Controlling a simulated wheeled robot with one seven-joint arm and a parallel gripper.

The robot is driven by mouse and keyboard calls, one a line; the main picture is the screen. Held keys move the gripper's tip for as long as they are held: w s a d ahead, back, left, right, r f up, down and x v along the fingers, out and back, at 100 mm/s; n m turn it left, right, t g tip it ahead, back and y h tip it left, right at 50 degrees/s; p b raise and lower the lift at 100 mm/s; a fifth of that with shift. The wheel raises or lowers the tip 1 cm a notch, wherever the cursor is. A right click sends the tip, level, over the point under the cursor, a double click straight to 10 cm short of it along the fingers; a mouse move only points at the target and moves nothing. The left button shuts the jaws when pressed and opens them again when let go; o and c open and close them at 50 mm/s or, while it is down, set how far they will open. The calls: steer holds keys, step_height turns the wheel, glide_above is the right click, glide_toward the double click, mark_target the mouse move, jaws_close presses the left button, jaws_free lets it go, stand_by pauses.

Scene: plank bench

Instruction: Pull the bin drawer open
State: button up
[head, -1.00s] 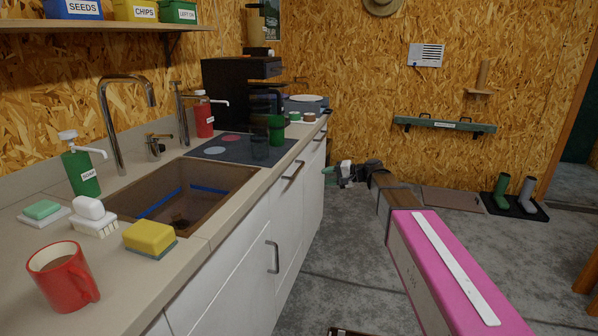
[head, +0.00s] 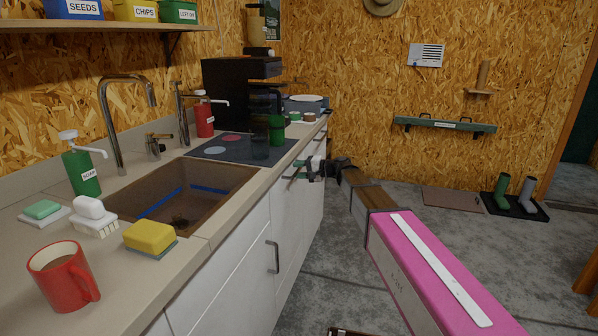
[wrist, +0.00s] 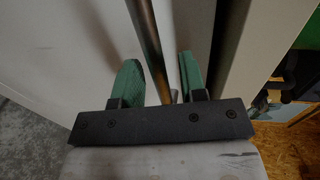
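My gripper (head: 303,169) is at this handle, reaching in from the right. In the wrist view, the handle (wrist: 148,38) runs between the two green fingers of my gripper (wrist: 160,80). The fingers stand apart, with visible space between the left finger and the bar. I cannot tell whether either finger touches it. The far end of the handle is partly hidden by my gripper in the head view.
A lower cabinet handle (head: 273,257) sticks out nearer me. The grey floor right of the cabinets is mostly clear.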

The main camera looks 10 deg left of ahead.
steer(key=shift+a, duration=0.15)
jaws_close()
steer(key=f+v, duration=0.3)
steer(key=v, duration=1.4)
steer(key=d+f+v, duration=0.1)
steer(key=f+v, duration=0.2)
steer(key=v, duration=1.3)
steer(key=shift+d, duration=0.45)
steer(key=shift+s+f, duration=0.1)
steer(key=shift+f, duration=0.05)
jaws_free()
